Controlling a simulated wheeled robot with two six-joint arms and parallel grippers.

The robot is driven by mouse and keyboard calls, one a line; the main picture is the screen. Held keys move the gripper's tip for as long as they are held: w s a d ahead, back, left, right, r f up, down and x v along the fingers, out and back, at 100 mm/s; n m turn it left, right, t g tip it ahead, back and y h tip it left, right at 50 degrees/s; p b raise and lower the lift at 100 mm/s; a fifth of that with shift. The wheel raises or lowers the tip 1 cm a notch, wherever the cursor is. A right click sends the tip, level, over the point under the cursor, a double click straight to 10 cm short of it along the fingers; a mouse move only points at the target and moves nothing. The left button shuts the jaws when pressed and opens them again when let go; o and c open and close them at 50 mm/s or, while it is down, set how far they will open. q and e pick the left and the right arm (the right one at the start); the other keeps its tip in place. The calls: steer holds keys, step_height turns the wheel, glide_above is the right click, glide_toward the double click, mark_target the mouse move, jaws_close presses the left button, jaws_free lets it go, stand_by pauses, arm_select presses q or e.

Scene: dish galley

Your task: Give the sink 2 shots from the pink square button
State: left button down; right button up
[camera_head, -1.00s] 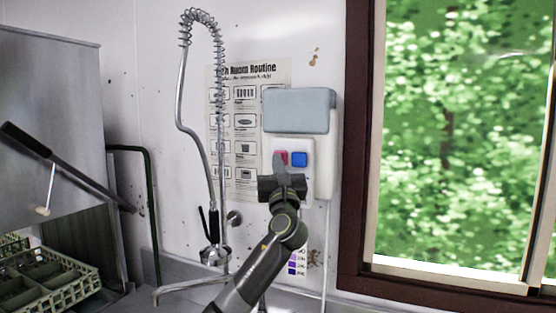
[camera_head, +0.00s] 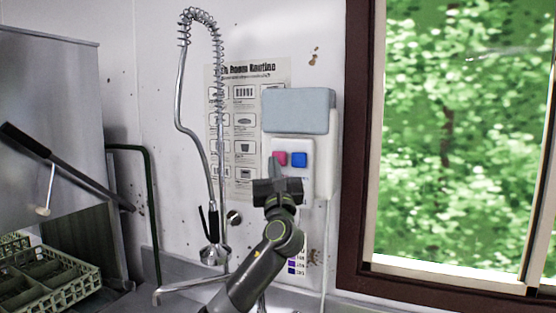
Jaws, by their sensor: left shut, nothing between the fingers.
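The pink square button (camera_head: 280,158) sits on the white panel of a wall dispenser (camera_head: 326,160), left of a blue square button (camera_head: 299,160). My left gripper (camera_head: 274,162) is shut and empty, its fingertips pointing up beside the left part of the pink button. The fingers cover a little of that button's left side; I cannot tell whether they touch it. The sink (camera_head: 180,268) shows only in part at the bottom, behind my left arm. My right gripper is not in view.
A coiled spray hose (camera_head: 181,90) and tap hang left of the dispenser, before a wall poster (camera_head: 244,75). A dish rack (camera_head: 60,285) is at lower left, beside a steel machine with a black lever (camera_head: 65,165). A window (camera_head: 450,150) fills the right.

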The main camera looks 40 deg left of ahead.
arm_select(q)
steer(key=s, duration=0.1)
steer(key=s+d+p, duration=0.1)
steer(key=s, duration=0.1)
steer(key=s+p, duration=0.1)
steer(key=shift+s+d, duration=0.25)
steer(key=shift+s, duration=0.15)
stand_by(0.8)
